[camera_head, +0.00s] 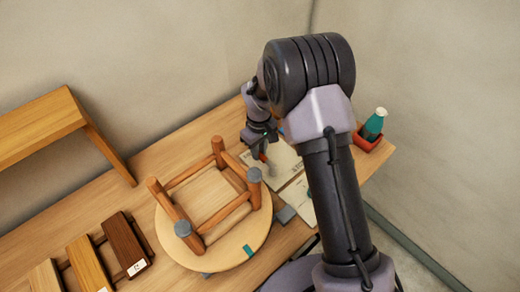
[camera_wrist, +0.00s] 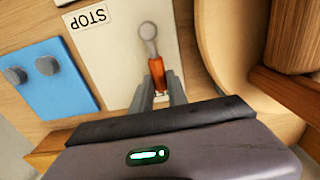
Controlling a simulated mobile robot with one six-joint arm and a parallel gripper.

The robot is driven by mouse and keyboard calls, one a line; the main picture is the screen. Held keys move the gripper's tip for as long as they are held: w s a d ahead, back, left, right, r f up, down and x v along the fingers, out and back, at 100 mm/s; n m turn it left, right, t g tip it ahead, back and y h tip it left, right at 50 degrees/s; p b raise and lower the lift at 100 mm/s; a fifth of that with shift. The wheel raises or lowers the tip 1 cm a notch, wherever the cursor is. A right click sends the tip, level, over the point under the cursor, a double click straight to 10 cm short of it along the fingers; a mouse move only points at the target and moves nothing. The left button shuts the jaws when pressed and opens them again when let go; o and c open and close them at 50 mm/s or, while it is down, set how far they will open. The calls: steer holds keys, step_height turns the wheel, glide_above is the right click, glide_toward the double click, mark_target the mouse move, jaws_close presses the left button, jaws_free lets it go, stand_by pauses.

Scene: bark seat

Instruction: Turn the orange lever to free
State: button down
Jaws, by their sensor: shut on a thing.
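The orange lever (camera_wrist: 157,74) has a grey round pivot end and lies on a pale plate (camera_wrist: 118,62) in the wrist view. My gripper (camera_wrist: 160,80) is shut on the lever's orange handle, one finger on each side. A STOP label (camera_wrist: 87,17), upside down in this view, lies on the plate to the left of the pivot. No label reading free can be made out. In the head view my gripper (camera_head: 259,152) reaches down to the plate (camera_head: 278,170), with a bit of orange showing at its fingertips.
An upturned round stool (camera_head: 250,232) with wooden legs stands close to the left of my gripper. A blue panel (camera_wrist: 58,88) with two grey knobs lies beside the plate. A green bottle (camera_head: 374,124) stands in a red tray (camera_head: 366,143) at right. Wood slats (camera_head: 125,240) lie front left.

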stand_by(0.3)
steer(key=c, duration=1.3)
jaws_free()
step_height(320, 180, up, 17)
steer(key=p, duration=0.4)
steer(key=shift+r, duration=0.2)
